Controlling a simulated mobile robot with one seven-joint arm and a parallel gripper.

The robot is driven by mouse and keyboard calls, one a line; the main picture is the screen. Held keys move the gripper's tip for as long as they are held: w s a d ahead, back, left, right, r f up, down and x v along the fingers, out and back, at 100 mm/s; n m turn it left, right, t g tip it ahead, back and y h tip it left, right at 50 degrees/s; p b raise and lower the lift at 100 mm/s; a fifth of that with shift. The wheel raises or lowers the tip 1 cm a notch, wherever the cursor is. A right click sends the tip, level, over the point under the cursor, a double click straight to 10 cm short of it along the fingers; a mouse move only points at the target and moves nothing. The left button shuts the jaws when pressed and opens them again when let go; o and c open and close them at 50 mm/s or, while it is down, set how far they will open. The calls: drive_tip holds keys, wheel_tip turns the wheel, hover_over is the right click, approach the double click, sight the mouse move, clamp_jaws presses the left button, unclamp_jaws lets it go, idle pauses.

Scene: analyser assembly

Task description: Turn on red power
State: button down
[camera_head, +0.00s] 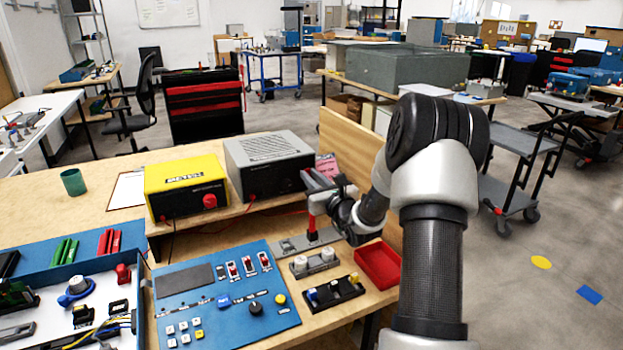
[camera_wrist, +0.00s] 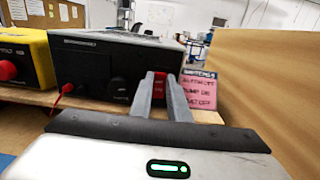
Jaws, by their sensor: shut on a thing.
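The black power unit (camera_wrist: 112,62) with a grey top fills the middle of the wrist view; it also shows in the head view (camera_head: 270,160) on the raised wooden shelf. A red power switch (camera_wrist: 159,87) with small pale lettering is on the right of its front face. My gripper (camera_wrist: 162,78) is at this switch, its two fingers close together with the red between them, shut on it. In the head view my gripper (camera_head: 315,178) is at the unit's right front corner. The fingers partly hide the switch; its position cannot be read.
A yellow unit (camera_head: 186,185) with a red knob stands to the left. A pink note (camera_wrist: 200,88) is just right of the switch. A wooden panel (camera_head: 350,165) rises at the right. Below are a blue control panel (camera_head: 215,325), an upright red piece (camera_head: 312,223) and a red tray (camera_head: 378,264).

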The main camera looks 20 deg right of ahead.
drive_tip(key=shift+s+f+t+b, duration=0.1)
drive_tip(key=shift+f+t+b, duration=0.2)
drive_tip(key=shift+t+b, duration=0.65)
drive_tip(key=shift+s+f+t+b, duration=0.1)
drive_tip(key=shift+f+t+b, duration=0.15)
drive_tip(key=shift+t+b, duration=0.65)
drive_tip(key=c, duration=1.7)
unclamp_jaws()
drive_tip(key=s+p, duration=0.1)
drive_tip(key=s, duration=0.3)
drive_tip(key=s+p, duration=0.1)
drive_tip(key=s, duration=0.3)
drive_tip(key=s+p, duration=0.1)
drive_tip(key=s, duration=0.4)
drive_tip(key=shift+d+f, duration=0.2)
drive_tip(key=shift+d, duration=0.05)
